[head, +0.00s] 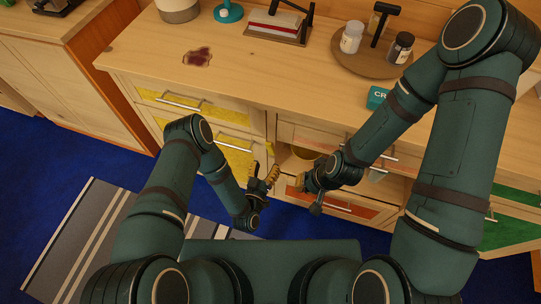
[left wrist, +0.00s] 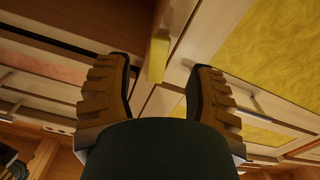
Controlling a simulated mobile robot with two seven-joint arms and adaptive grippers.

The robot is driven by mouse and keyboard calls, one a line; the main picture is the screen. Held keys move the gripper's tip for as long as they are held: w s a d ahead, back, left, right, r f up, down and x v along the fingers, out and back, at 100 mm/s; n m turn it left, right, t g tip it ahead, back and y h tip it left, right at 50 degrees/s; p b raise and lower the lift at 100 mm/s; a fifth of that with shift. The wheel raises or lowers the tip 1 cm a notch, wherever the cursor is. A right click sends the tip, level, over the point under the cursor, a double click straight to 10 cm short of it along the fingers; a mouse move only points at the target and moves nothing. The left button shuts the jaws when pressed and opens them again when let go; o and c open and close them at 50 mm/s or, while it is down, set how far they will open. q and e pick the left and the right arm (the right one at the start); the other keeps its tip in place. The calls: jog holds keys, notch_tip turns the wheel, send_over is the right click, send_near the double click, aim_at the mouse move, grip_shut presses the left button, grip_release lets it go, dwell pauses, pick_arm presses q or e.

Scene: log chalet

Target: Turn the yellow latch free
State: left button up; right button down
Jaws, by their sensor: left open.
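The yellow latch (left wrist: 158,58) is a small upright block on the wooden post between the cabinet fronts. In the left wrist view it stands between and beyond my two fingertips, apart from both. In the head view a small yellow piece (head: 270,148) above my left gripper appears to be the same latch, partly hidden. My left gripper (head: 264,174) is open and empty, facing the cabinet front. My right gripper (head: 309,186) is to the right, in front of the open compartment; its jaws are too unclear to judge.
Yellow-fronted drawers (head: 197,108) with bar handles lie left of the latch. A drawer with an orange front (head: 340,203) lies low on the right.

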aim_at(271, 153)
pick_arm(q)
jog(key=shift+b+x, duration=0.45)
jog(key=shift+x, duration=2.35)
grip_shut()
